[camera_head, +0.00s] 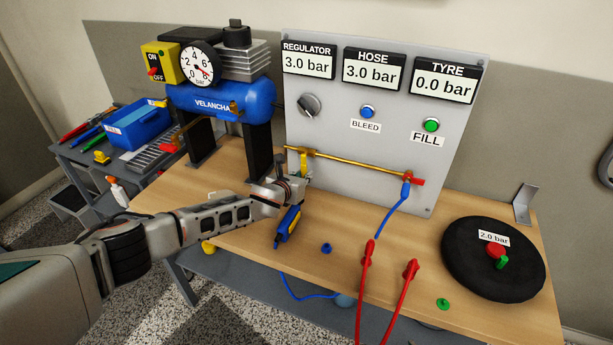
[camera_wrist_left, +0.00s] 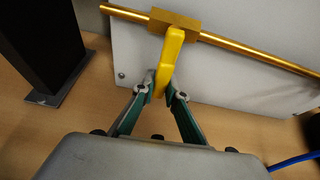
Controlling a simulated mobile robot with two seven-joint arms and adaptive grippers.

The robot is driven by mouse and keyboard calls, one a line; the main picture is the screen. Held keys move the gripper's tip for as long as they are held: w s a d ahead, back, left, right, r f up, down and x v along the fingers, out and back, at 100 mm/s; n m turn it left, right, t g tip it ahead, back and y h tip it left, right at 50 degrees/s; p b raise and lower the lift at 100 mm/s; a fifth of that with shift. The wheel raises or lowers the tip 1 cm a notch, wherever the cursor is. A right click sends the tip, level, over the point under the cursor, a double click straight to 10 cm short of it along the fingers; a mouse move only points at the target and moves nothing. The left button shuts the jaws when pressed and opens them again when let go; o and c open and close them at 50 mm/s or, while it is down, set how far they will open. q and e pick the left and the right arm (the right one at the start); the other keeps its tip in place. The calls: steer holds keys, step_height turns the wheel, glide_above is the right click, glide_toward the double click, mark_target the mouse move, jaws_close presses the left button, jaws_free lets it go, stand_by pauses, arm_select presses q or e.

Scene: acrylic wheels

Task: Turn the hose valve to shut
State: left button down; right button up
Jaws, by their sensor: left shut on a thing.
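The hose valve is a brass block (camera_wrist_left: 175,20) on a brass pipe (camera_head: 350,164) along the front of the grey panel. Its yellow lever (camera_wrist_left: 170,58) hangs down from the block, crosswise to the pipe. The lever also shows in the head view (camera_head: 304,160). My left gripper (camera_wrist_left: 165,90) is shut on the lower end of the lever, with a green-sided finger on each side. In the head view this gripper (camera_head: 296,176) is in front of the panel's lower left, partly hiding the lever. The HOSE display (camera_head: 373,76) reads 3.0 bar. My right gripper is not in view.
A blue hose (camera_head: 392,213) hangs from the pipe's right end. A blue-yellow tool (camera_head: 288,224), a blue cap (camera_head: 326,248) and two red pieces with red lines (camera_head: 368,252) are on or over the bench. A black wheel (camera_head: 470,265) lies at right; the compressor (camera_head: 225,103) stands left.

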arm_select(q)
steer(key=shift+a+f, duration=0.1)
steer(key=shift+a, duration=0.1)
steer(key=shift+m, duration=0.3)
steer(key=c, duration=2)
jaws_free()
steer(key=shift+a, duration=0.1)
steer(key=shift+v, duration=5.95)
